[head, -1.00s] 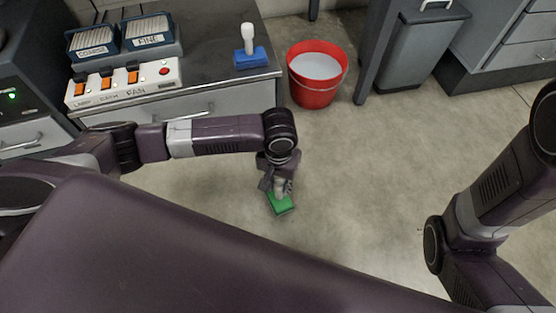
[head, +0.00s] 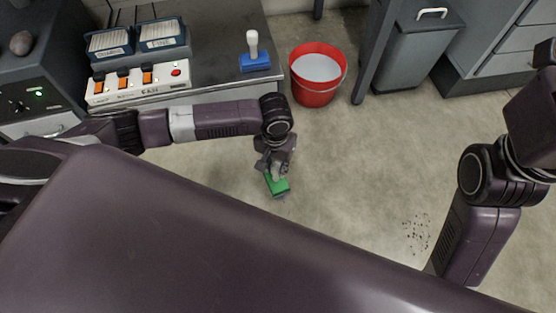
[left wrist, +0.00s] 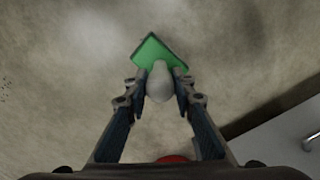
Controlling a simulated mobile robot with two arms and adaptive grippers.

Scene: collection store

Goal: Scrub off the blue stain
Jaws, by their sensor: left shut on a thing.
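My left gripper (head: 277,168) is shut on the pale handle of a green scrubber (head: 279,187). In the left wrist view, the fingers (left wrist: 160,84) close around the handle from both sides, and the green block (left wrist: 150,50) shows beyond them. The scrubber is over the bare floor; I cannot tell how high. A second scrubber, with a blue block (head: 255,63) and a white handle, stands on the counter's right end. No blue stain shows in these views. My right arm comes in at the right, with its gripper out of sight.
A red bucket (head: 318,76) of pale liquid stands on the floor right of the counter (head: 209,62). Dark specks (head: 417,233) lie on the floor near my right arm. A grey bin (head: 415,52) stands at the back. The middle floor is clear.

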